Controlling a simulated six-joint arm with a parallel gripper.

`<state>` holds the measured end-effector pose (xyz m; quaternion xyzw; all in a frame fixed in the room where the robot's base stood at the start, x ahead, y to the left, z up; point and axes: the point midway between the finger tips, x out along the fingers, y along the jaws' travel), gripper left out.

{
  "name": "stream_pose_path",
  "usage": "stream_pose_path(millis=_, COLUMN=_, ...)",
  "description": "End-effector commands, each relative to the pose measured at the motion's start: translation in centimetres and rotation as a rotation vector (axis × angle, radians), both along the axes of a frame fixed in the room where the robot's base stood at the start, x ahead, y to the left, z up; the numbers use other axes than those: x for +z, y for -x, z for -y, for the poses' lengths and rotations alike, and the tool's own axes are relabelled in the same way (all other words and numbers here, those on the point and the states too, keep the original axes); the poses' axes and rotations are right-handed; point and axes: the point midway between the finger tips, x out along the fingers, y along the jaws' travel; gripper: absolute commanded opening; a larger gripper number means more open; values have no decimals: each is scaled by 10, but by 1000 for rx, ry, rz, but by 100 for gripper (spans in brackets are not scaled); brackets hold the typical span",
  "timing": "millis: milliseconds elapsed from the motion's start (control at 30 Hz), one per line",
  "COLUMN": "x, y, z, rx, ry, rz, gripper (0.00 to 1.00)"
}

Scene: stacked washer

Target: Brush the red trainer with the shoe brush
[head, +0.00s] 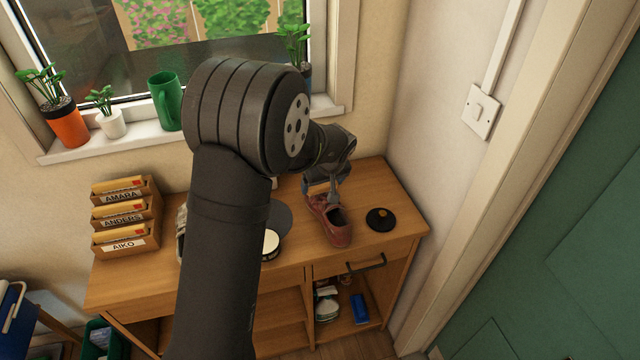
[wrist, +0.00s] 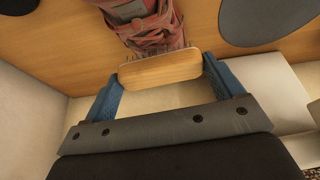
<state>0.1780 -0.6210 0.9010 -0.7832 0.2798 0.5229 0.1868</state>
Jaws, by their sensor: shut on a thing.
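The red trainer (head: 334,228) stands on the wooden cabinet top, its opening towards the front and its toe end near my gripper (head: 325,188). In the wrist view the trainer's laced upper (wrist: 152,28) shows at the top middle. My gripper (wrist: 164,66) has its blue fingers shut on the shoe brush's pale wooden block (wrist: 160,71). The brush overlaps the toe end of the trainer in that view. In the head view I cannot make out the brush clearly.
A black round tin (head: 380,219) lies right of the trainer. A grey disc (head: 281,216) and a cream-topped round tin (head: 270,243) lie to its left. A letter rack (head: 127,217) stands at the far left of the cabinet top. The window sill holds plants and a green mug (head: 165,101).

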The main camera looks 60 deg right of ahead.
Motion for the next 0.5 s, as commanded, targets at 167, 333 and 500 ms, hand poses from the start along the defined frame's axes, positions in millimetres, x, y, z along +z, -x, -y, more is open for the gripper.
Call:
stream_pose_path(millis=167, x=-1, y=11, z=13, rx=-2, ry=0, rz=0, gripper=67)
stream_pose_path(millis=333, x=-1, y=6, z=8, rx=1, ry=0, rz=0, gripper=67)
stream_pose_path(millis=500, x=-1, y=-4, z=-5, rx=2, ry=0, rz=0, gripper=67)
